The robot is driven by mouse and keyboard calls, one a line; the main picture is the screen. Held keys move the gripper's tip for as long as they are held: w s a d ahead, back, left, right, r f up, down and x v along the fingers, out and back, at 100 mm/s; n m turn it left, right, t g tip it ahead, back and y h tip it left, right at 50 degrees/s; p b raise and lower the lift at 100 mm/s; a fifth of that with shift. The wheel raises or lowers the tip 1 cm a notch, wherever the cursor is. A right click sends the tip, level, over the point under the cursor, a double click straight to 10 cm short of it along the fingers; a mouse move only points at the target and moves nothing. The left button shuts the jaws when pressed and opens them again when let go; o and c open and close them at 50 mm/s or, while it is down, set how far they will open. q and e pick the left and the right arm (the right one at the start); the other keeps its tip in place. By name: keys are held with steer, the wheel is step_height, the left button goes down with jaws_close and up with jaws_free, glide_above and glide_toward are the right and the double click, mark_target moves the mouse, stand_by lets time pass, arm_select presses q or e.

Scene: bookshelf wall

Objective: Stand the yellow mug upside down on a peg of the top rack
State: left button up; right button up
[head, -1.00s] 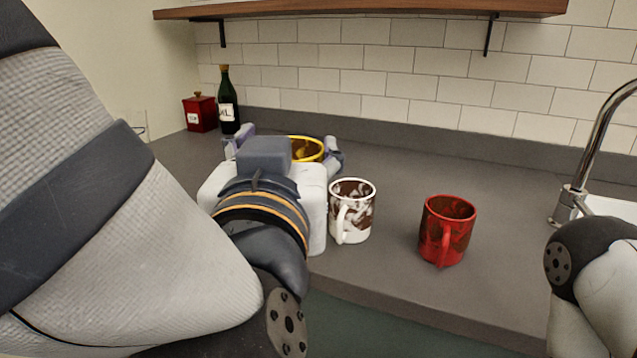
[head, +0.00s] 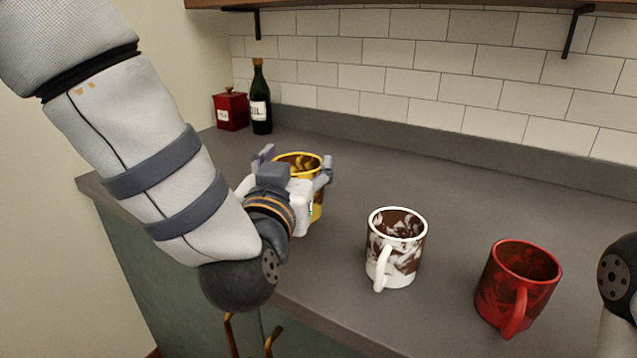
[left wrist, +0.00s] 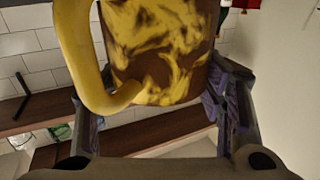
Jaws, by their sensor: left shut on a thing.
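The yellow mug (head: 300,160) with brown marbling is upright, mouth up, over the left part of the counter in the head view. My left gripper (head: 295,168) is shut on it, with one finger on each side. In the left wrist view the mug (left wrist: 165,55) fills the upper middle between the fingers, its handle (left wrist: 82,60) on the left. My gripper hides much of it in the head view, and I cannot tell whether its base touches the counter. No peg rack can be made out. My right gripper is out of view.
A white-brown mug (head: 397,250) and a red mug (head: 517,285) stand on the grey counter (head: 440,190) to the right. A dark bottle (head: 261,105) and red box (head: 231,110) stand at the back left. A wooden shelf (head: 400,4) hangs above.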

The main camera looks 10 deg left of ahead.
arm_select(q)
steer(key=shift+w+a+f, duration=0.15)
steer(key=shift+w+f, duration=0.1)
steer(key=shift+f, duration=0.55)
steer(key=shift+w+a+f, duration=0.2)
steer(key=shift+f, duration=0.65)
steer(key=shift+w+a+f, duration=0.15)
steer(key=shift+w+f, duration=0.1)
steer(key=shift+f, duration=0.55)
steer(key=shift+f, duration=0.1)
steer(key=o, duration=2)
steer(key=shift+f, duration=0.15)
steer(key=shift+c, duration=0.2)
